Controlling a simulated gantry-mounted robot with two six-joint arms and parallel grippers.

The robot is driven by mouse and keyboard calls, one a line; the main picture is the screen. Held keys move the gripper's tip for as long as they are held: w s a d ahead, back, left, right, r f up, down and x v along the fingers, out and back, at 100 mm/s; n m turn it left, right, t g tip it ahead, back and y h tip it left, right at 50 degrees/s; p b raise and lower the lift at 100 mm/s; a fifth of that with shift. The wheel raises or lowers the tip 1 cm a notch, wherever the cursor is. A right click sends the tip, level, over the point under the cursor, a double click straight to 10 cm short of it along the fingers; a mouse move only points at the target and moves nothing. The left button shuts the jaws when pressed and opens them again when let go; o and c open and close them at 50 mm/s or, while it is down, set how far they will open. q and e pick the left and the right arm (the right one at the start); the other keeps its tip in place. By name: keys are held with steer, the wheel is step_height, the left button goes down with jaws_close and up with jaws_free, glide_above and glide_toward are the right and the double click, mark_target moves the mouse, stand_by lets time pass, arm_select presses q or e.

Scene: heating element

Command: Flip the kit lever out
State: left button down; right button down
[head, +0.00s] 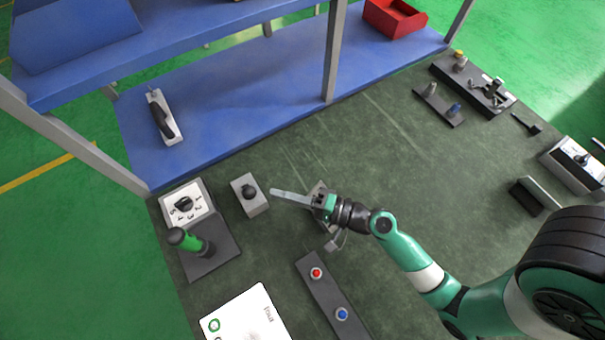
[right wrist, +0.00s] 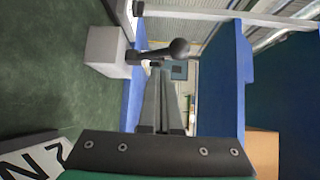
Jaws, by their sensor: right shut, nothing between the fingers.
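A black ball-ended lever (head: 248,191) stands on a small light grey box (head: 254,208), left of the middle of the bench. In the right wrist view the lever's black ball (right wrist: 180,47) appears just beyond my fingertips, and its arm runs left to the grey box (right wrist: 107,52). My right gripper (head: 273,192) is shut and empty. Its fingers point left, with the tips a little to the right of the box in the head view. In the right wrist view the fingers (right wrist: 160,72) lie together below the ball; I cannot tell whether they touch it. My left gripper is not in view.
A numbered dial box (head: 184,204) and a green-handled device (head: 187,241) stand to the left. A plate with red and blue buttons (head: 330,292) lies in front. Part of a fixture is hidden beneath my gripper. The blue shelf (head: 230,112) borders the bench behind.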

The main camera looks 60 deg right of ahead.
steer(key=v, duration=0.5)
steer(key=shift+d+r, duration=0.15)
steer(key=shift+d, duration=0.05)
steer(key=shift+a, duration=0.15)
